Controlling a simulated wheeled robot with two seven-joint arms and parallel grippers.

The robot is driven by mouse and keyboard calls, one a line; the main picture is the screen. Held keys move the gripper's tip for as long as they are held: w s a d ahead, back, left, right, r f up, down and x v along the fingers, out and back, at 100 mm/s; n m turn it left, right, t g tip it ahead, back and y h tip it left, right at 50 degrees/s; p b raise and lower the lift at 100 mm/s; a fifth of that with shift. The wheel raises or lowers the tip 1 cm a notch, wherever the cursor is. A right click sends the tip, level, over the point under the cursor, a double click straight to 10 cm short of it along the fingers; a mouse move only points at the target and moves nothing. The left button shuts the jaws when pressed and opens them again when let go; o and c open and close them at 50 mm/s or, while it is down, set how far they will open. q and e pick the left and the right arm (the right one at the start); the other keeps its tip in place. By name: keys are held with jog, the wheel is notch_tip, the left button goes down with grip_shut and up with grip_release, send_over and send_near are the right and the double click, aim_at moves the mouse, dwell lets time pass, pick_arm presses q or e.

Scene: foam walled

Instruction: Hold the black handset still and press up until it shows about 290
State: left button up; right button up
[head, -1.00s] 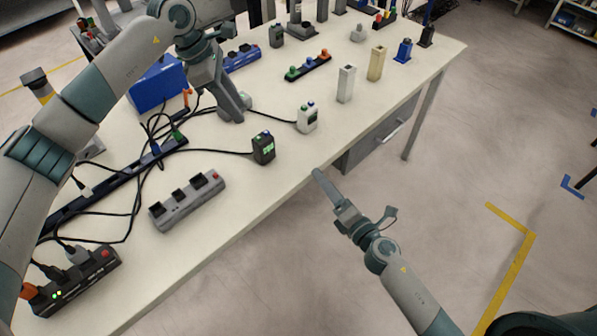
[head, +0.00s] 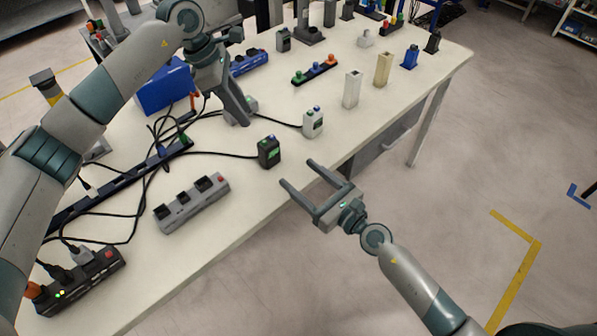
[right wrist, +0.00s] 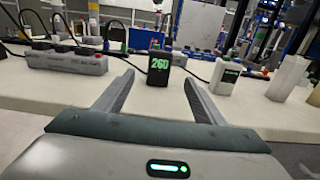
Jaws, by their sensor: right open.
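The black handset (head: 269,154) stands upright near the table's front edge, with a green and a blue button on top and a cable at its left. In the right wrist view the handset (right wrist: 158,72) shows 260 in green digits. My right gripper (head: 297,171) is open and empty, off the table's front edge, its fingers pointing towards the handset but apart from it. In the right wrist view the handset lies between and beyond the fingertips. My left gripper (head: 243,122) hangs over the table behind the handset, near a pale device; its opening is unclear.
A white handset (head: 313,123) stands to the right of the black one. A grey power strip (head: 191,203) lies to its left. Cables cross the table at left. White (head: 352,90) and beige (head: 383,69) blocks stand further right. The floor in front is clear.

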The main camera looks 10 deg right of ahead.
aim_at(260, 141)
jog(key=shift+w, duration=0.1)
jog(key=x, duration=1.7)
jog(key=shift+a, duration=0.1)
jog(key=c, duration=1.2)
pick_arm(q)
grip_shut()
pick_arm(e)
jog(key=shift+f, duration=0.1)
dwell(0.4)
